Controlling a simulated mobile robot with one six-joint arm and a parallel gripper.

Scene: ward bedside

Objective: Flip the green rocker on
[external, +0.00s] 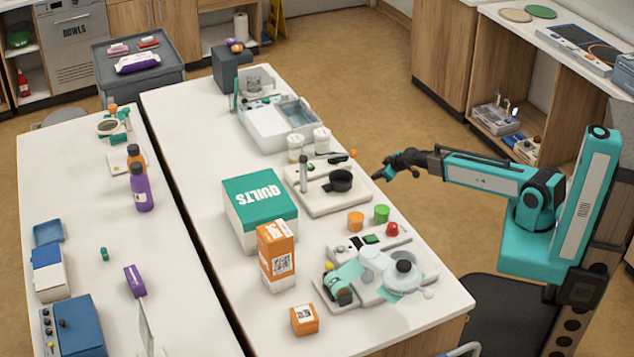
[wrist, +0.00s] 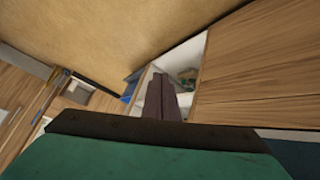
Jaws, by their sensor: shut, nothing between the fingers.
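A green rocker (external: 372,239) sits on a light switch panel (external: 402,240) near the right edge of the long white table. A dark switch lies just left of it and a red domed button (external: 392,229) is to its right. The picture is too small to tell which way the rocker is tilted. My gripper (external: 384,174) is in the air by the table's right edge, farther back than the panel and apart from it. In the wrist view its dark fingers (wrist: 163,98) are together with nothing held. The rocker does not show in the wrist view.
An orange cylinder (external: 356,221) and a green cylinder (external: 381,213) stand just behind the panel. A device with a pale round head (external: 385,268) stands in front of it. A board with a black pan (external: 340,181) lies farther back. Wooden cabinetry (wrist: 262,70) fills the wrist view's right.

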